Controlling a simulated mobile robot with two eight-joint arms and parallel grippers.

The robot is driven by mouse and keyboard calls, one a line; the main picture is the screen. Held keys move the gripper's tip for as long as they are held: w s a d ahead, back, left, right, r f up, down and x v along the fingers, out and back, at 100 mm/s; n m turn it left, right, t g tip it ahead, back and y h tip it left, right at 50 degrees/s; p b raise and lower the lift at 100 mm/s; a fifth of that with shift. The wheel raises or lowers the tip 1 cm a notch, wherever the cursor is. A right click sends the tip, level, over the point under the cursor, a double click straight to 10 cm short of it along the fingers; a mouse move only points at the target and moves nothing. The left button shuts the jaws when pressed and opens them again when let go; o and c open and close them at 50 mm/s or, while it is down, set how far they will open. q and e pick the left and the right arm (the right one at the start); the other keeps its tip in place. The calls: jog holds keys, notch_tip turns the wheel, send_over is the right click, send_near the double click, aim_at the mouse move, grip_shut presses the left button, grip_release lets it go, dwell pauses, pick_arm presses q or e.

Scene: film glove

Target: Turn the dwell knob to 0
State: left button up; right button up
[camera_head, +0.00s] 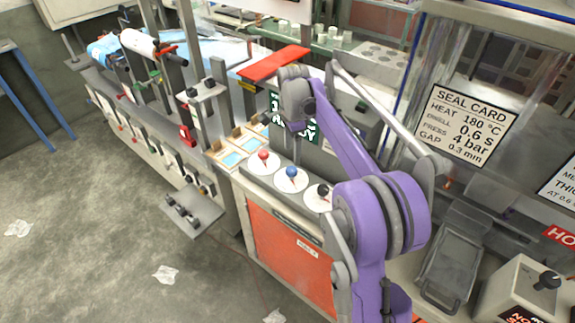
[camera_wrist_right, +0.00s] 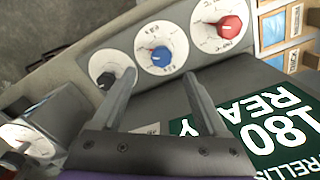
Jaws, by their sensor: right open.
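Three knobs stand in a row on white dials on the machine's ledge: a red knob (camera_head: 263,155), a blue knob (camera_head: 291,172) and a black knob (camera_head: 323,190). The wrist view shows the red (camera_wrist_right: 230,26), blue (camera_wrist_right: 160,56) and black (camera_wrist_right: 106,79) knobs upside down; their dial lettering is too small to read surely, so I cannot tell which is dwell. My right gripper (camera_wrist_right: 160,77) is open and empty. Its fingertips appear on either side of the blue knob's dial, apart from the knob. My left gripper is not in view.
A green display (camera_wrist_right: 275,125) reading 180 READY is beside the right finger. A seal card (camera_head: 465,122) lists dwell 0.6 s. A red bar (camera_head: 273,64) lies behind my arm. Small framed trays (camera_head: 230,158) sit left of the knobs. A box with a black knob (camera_head: 525,290) stands lower right.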

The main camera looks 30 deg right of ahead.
aim_at(292, 169)
notch_tip(292, 169, down, 8)
jog(key=shift+w+r, duration=0.15)
jog(key=shift+r, duration=0.05)
grip_shut()
dwell(0.4)
